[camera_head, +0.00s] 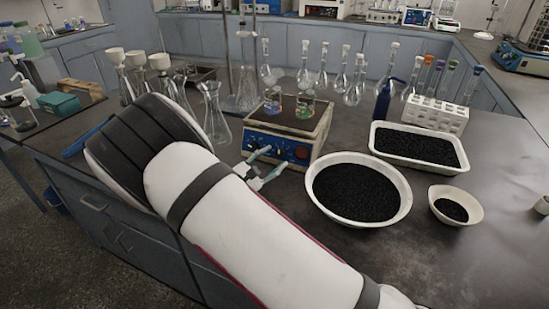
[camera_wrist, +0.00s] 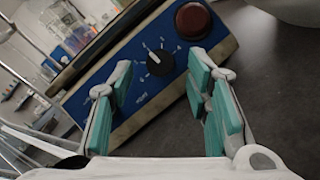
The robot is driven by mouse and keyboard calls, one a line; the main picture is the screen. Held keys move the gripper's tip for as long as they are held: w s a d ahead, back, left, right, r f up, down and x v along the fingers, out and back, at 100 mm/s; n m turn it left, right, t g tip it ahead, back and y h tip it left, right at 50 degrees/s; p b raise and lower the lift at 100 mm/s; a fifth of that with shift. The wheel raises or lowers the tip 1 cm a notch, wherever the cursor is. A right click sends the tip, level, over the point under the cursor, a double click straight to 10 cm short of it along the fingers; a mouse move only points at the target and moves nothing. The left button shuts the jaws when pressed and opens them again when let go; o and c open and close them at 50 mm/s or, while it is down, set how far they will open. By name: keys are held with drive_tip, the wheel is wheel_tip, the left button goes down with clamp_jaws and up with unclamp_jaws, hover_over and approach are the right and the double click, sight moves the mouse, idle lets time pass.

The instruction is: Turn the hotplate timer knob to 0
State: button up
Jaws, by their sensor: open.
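The hotplate (camera_head: 291,122) stands on the bench with its blue front panel towards me. In the wrist view the panel (camera_wrist: 126,82) is tilted. A black knob (camera_wrist: 160,63) with a white pointer mark and small white markings around it is near the middle; its pointer points to the upper left in the picture. The label below is too blurred to read. A round dark red knob (camera_wrist: 193,20) is up to its right. My gripper (camera_head: 264,168) is open in front of the panel. Its teal-padded fingers (camera_wrist: 162,88) are either side of the black knob's line, with nothing between them.
Beakers (camera_head: 304,106) stand on the hotplate top. A round bowl of black grains (camera_head: 318,222) is close to the right of the gripper. A tray (camera_head: 447,167) and small bowl (camera_head: 476,217) are farther right. Flasks (camera_head: 215,132) stand left and behind.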

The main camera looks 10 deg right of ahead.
drive_tip(key=shift+x, duration=0.95)
clamp_jaws()
